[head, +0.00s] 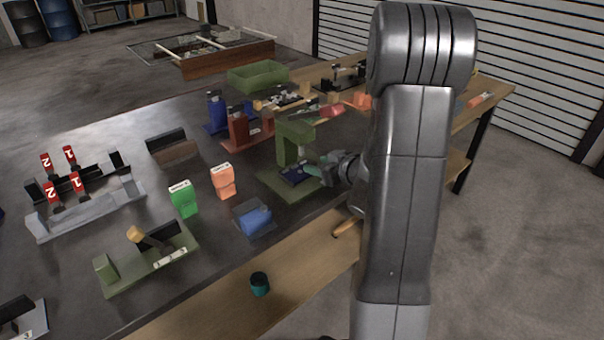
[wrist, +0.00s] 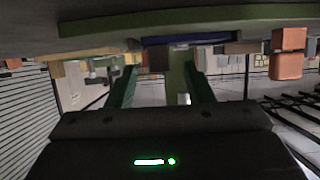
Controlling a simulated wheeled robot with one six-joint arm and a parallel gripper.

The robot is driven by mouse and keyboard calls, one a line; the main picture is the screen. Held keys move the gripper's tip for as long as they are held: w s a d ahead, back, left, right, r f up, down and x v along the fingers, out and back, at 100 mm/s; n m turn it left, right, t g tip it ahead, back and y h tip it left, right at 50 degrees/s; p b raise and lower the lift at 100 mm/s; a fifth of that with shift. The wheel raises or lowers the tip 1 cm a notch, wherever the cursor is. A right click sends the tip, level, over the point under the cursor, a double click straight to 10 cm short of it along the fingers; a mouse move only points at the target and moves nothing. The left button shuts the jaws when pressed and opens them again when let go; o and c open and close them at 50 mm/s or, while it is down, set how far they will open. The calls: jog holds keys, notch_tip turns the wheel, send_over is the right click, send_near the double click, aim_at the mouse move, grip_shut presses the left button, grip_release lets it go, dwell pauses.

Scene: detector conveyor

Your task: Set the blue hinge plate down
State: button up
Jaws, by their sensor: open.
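The blue hinge plate (head: 293,177) appears as a dark blue flat piece lying on the base of a green press-like stand (head: 284,145). In the wrist view, which looks upside down, a blue strip (wrist: 188,40) lies against the green base (wrist: 90,27). My gripper (head: 317,170) is at the right side of the stand, close beside the blue piece. In the wrist view my gripper's two green fingers are spread apart with a gap between them (wrist: 163,72), and nothing is held. Whether a finger touches the plate cannot be told.
A blue block (head: 256,220) sits on a dark pad at the table's front edge. Green (head: 183,199) and orange (head: 223,181) blocks stand left of the stand. Red and blue holders stand behind. A teal cup (head: 260,284) is on the lower shelf.

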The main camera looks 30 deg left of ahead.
jog(key=shift+w+a+f, duration=0.15)
jog(key=shift+w+a, duration=0.05)
jog(key=shift+a, duration=0.3)
grip_shut()
